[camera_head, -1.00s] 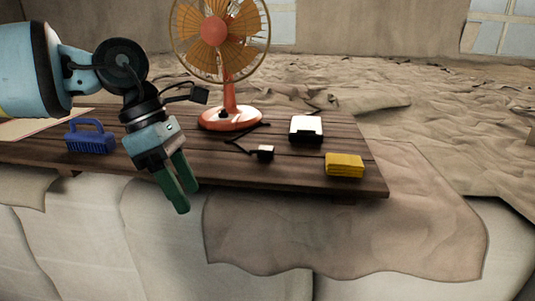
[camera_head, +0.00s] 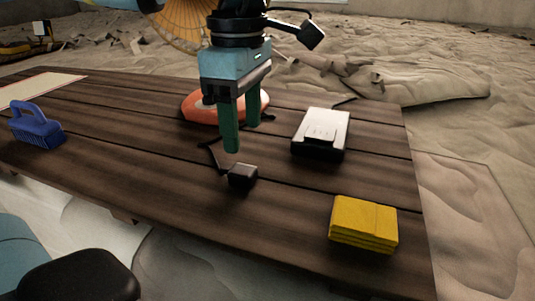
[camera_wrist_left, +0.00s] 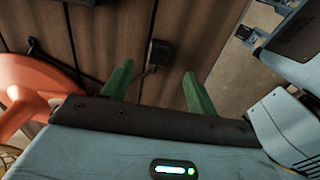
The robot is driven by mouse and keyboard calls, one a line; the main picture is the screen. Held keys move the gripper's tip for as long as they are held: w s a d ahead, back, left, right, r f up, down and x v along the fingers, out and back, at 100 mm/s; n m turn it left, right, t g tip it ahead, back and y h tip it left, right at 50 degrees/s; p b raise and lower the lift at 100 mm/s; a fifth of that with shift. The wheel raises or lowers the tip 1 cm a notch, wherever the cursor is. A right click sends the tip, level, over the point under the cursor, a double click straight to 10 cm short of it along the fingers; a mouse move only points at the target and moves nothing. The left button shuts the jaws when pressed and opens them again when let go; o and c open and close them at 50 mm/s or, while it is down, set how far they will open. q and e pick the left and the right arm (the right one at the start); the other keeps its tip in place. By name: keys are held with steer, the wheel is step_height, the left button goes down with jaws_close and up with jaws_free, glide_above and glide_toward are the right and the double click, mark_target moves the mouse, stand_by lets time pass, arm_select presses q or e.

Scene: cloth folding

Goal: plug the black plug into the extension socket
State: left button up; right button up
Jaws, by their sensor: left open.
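The black plug (camera_head: 242,177) lies on the wooden table near its front edge, with a dark cord running back from it. The white-topped black box that looks like the extension socket (camera_head: 321,132) sits to the right and behind the plug. My left gripper (camera_head: 242,137) points down with its green fingers apart and empty, above and just behind the plug. In the left wrist view the plug (camera_wrist_left: 159,52) lies beyond the gap between the open fingertips (camera_wrist_left: 157,72), not touched. My right gripper is not in view.
A fan with an orange base (camera_head: 195,107) stands behind the left gripper. A yellow sponge (camera_head: 363,225) lies front right of the plug. A blue brush (camera_head: 37,127) lies at the left. The table between brush and plug is clear.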

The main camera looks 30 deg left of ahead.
mark_target(246, 170)
arm_select(q)
steer(key=shift+s+r, duration=0.1)
steer(key=shift+r, duration=0.05)
steer(key=shift+s, duration=0.2)
steer(key=shift+w+f, duration=0.1)
steer(key=shift+f, duration=1.5)
steer(key=f, duration=0.2)
steer(key=f+p, duration=0.1)
steer(key=f, duration=0.1)
steer(key=shift+w, duration=0.3)
steer(key=shift+f, duration=0.25)
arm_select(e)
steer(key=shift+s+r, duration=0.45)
